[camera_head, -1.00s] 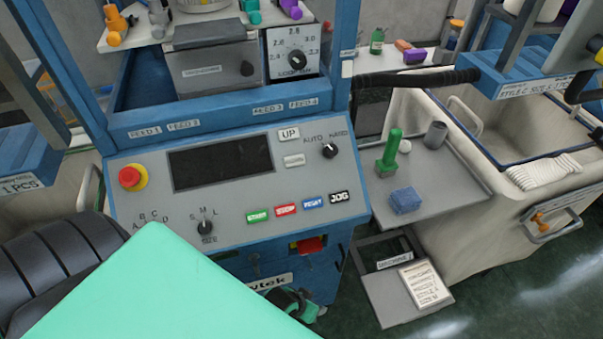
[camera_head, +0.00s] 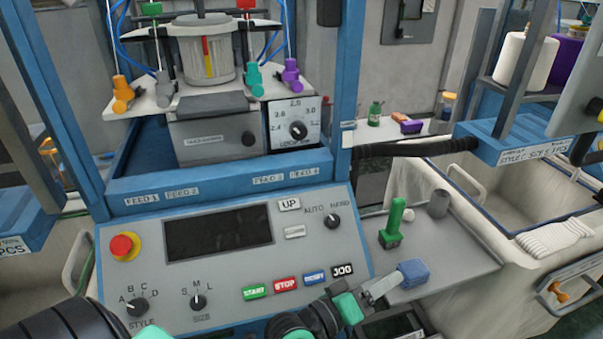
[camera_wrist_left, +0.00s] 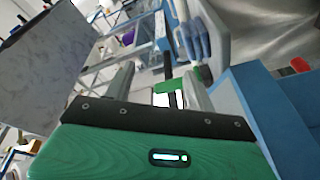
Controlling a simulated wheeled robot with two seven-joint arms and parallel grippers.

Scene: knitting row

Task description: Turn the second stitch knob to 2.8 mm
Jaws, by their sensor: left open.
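The stitch dial (camera_head: 298,130) is a white plate with a black round knob and a scale from 2.4 to 3.2, with 2.8 near the top. It sits on the machine above the control panel. The knob's pointer is too small to read surely. My left gripper (camera_head: 388,285) has a green body and pale fingers. It is low in the head view, right of the panel's JOG button, far below the dial and apart from it. Its fingers are open and empty in the left wrist view (camera_wrist_left: 160,88). My right gripper does not show.
The control panel (camera_head: 150,275) carries an emergency stop (camera_head: 124,247), a dark screen and several knobs and buttons. A blue block (camera_head: 413,272) and a green-handled tool (camera_head: 392,225) stand on the side shelf near my left gripper. Yarn holders (camera_head: 290,78) stand close above the dial.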

